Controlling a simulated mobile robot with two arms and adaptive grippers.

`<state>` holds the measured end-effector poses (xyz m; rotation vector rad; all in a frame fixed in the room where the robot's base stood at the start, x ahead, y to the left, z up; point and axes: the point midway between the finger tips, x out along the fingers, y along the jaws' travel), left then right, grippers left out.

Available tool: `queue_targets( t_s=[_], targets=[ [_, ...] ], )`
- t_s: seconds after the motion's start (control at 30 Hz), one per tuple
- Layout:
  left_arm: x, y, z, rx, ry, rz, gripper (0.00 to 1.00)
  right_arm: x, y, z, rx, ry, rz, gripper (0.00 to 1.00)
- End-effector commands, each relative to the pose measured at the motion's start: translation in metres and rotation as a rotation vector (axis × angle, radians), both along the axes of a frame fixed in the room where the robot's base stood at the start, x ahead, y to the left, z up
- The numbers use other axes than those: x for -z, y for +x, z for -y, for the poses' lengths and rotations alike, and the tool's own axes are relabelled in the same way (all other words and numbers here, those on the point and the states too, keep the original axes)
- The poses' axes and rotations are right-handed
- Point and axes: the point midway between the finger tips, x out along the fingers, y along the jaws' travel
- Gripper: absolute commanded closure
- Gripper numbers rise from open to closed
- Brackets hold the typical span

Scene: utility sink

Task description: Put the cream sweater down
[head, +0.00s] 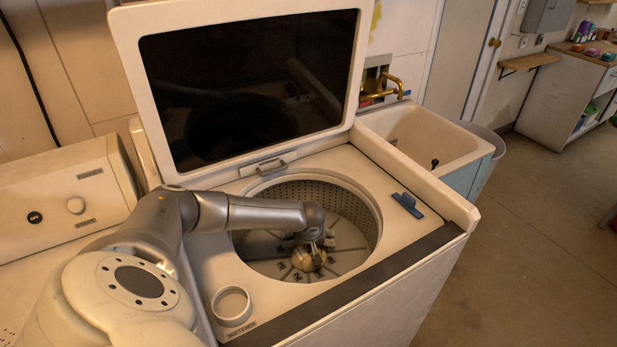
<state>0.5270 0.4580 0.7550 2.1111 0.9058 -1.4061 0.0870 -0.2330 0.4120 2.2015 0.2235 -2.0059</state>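My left gripper (305,243) points down inside the open round tub (262,262) of a top-loading washing machine, over the middle of its ribbed floor. Its fingers are small and partly hidden by the wrist, so whether they are open or shut does not show. A small rounded tan shape (309,258) is right at the fingertips. I cannot tell whether it is a bit of cloth or the hub of the tub. No cream sweater can be clearly made out. My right gripper is not in view.
The washer lid (250,85) stands open behind the tub. A blue object (407,204) lies on the washer's right top edge, and a round softener cup (231,304) is at its front left. A utility sink (420,135) with a brass faucet (385,83) stands behind right. Floor at right is clear.

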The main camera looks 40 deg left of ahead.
Motion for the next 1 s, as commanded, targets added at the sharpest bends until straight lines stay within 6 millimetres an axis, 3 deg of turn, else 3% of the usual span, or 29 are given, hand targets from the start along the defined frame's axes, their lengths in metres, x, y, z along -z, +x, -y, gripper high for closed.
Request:
queue_targets(
  t_s=[0.47, 1.0],
  targets=[
    [-0.008, -0.001, 0.001, 0.0, 0.0, 0.001, 0.0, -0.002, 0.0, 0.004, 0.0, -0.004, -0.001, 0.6],
    [-0.084, -0.023, 0.025, 0.002, -0.001, 0.002, 0.0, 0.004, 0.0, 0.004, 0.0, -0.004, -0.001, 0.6]
  ],
)
